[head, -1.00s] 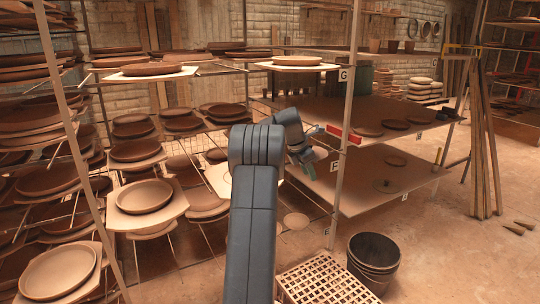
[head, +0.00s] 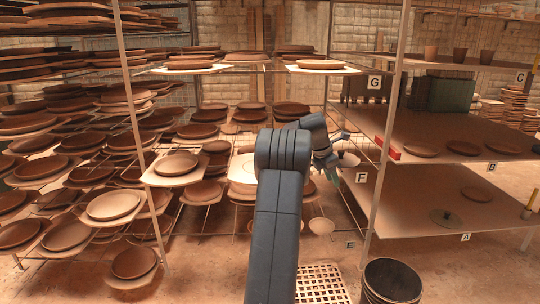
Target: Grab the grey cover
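A round grey-green disc with a small knob-like centre (head: 447,217) lies flat on the lower board marked A, right of the middle; it looks like the grey cover. My gripper (head: 341,154) is in front of the racks, left of the post beside that board and clear of the disc. Its two fingers look spread apart, with nothing visible between them. The fingertips are small and partly merge with the shelving behind.
A thin upright post (head: 391,120) stands between my gripper and the boards. The upper board (head: 440,132) overhangs the lower one. A dark bucket (head: 391,282) and a pale slotted crate (head: 320,284) stand on the floor in front. Racks of clay plates fill the left.

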